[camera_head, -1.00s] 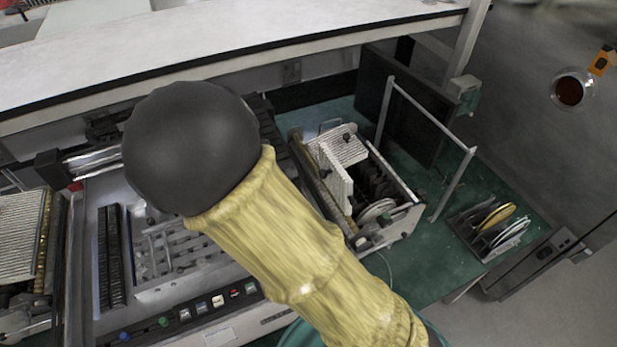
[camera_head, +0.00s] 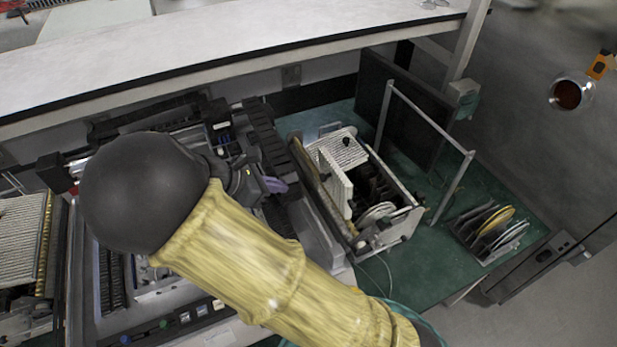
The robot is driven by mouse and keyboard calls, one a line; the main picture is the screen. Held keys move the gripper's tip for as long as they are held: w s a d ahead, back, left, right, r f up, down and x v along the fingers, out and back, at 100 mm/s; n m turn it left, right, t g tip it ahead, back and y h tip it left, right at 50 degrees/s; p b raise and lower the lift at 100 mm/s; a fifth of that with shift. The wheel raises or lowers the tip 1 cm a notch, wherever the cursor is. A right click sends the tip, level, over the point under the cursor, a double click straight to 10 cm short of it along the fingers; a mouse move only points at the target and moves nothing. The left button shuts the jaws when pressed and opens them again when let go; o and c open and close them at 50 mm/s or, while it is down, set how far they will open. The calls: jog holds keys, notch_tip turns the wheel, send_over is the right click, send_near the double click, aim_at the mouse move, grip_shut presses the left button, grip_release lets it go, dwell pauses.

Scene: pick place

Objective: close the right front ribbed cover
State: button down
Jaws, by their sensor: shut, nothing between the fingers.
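The box (camera_head: 402,222) right of the machine carries two white ribbed covers. The front ribbed cover (camera_head: 335,183) stands tilted up, roughly on edge, and the compartment beside it shows dark slots and pale discs. The rear ribbed cover (camera_head: 347,151) lies flatter, with a dark knob on it. My gripper (camera_head: 276,186), dark with purplish fingertips, is left of the box, over the machine's right part. It is shut and empty, apart from the front cover in the picture. My yellow-sleeved arm hides part of the machine.
A white shelf (camera_head: 240,40) runs along the back above the bench. A grey metal frame (camera_head: 455,188) and a dark panel stand right of the box. A rack of discs (camera_head: 490,232) sits farther right. Green bench (camera_head: 425,272) is clear in front of the box.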

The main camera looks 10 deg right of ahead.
jog(key=w+d+f+p, duration=0.2)
jog(key=d, duration=0.5)
jog(key=shift+w+d+f+p, duration=0.2)
jog(key=shift+d+f+p, duration=0.1)
jog(key=shift+d, duration=0.1)
jog(key=shift+r, duration=0.2)
